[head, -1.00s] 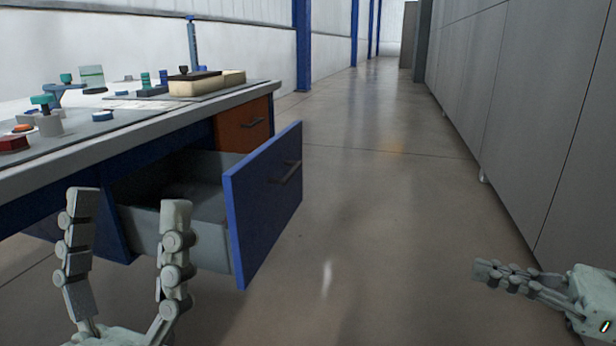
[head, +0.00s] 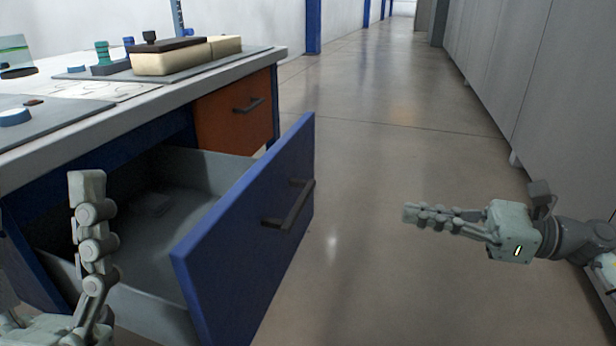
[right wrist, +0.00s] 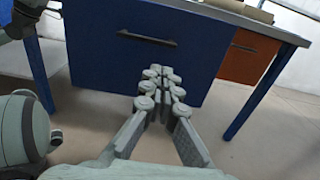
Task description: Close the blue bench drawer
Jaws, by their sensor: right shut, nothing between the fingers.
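The blue bench drawer (head: 235,235) stands pulled well out of the bench in the head view. Its grey tray is exposed and looks empty, and a dark bar handle (head: 290,205) is on its front. The blue front also shows in the right wrist view (right wrist: 105,65), facing the fingers. My right gripper (head: 411,214) is shut and empty, pointing left at the drawer front with a gap between them. Its fingertips show in the right wrist view (right wrist: 160,76). My left gripper (head: 90,240) shows one upright finger before the drawer's near side; its other finger is largely out of frame.
The bench top (head: 150,115) carries a cream-and-brown block (head: 185,55) and several small parts. A closed orange drawer (head: 232,112) sits beyond the blue one. Grey cabinets (head: 490,70) line the right side. The floor (head: 370,170) between is clear.

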